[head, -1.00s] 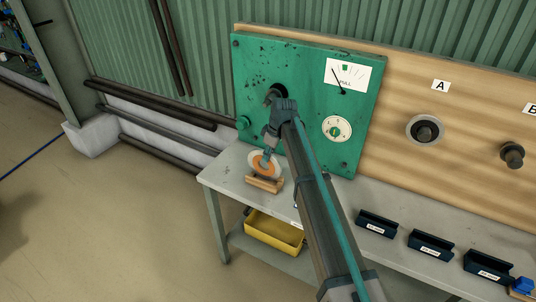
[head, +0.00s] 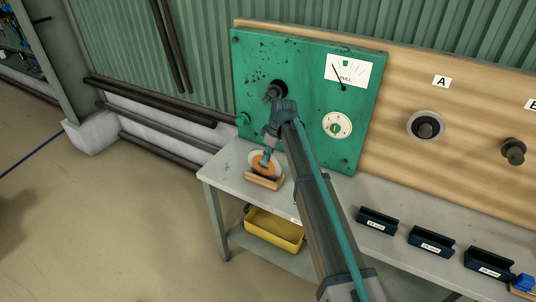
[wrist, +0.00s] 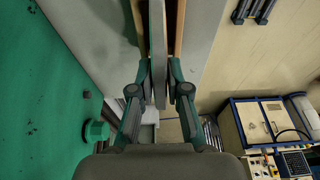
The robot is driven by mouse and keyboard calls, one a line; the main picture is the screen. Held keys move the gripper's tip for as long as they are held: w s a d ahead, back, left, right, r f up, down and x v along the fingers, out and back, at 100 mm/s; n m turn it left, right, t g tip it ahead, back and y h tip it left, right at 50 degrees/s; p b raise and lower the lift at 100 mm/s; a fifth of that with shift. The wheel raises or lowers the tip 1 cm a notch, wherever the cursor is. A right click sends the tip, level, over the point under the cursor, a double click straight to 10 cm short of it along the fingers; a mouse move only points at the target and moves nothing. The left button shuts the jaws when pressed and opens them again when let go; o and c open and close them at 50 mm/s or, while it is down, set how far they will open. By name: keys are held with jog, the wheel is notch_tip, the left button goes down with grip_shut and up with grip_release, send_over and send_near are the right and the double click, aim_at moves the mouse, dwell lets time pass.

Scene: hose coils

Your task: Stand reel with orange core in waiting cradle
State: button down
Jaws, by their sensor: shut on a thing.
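The reel with the orange core (head: 265,165) stands upright at the left end of the bench, its pale rim around an orange middle. In the wrist view the reel (wrist: 158,45) shows edge-on between the fingers. My gripper (head: 267,155) is shut on its upper part; the fingers also show in the wrist view (wrist: 159,85). The wooden cradle (head: 264,182) is directly under the reel, and its wood (wrist: 178,25) shows along both sides of the reel in the wrist view. The reel's lower edge appears down in the cradle; its contact with the bottom is hidden.
The green panel (head: 300,70) with a gauge and dial rises behind the bench (head: 225,170). A yellow bin (head: 273,232) is on the shelf below. Several dark labelled holders (head: 377,221) line the bench to the right. Pegs (head: 425,128) stick out of the wooden board.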

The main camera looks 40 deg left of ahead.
jog(key=shift+f, duration=0.15)
jog(key=c, duration=1.1)
grip_release()
jog(key=shift+o, duration=0.4)
jog(key=shift+r, duration=0.2)
jog(key=shift+p+v, duration=1.35)
jog(key=shift+v, duration=2.05)
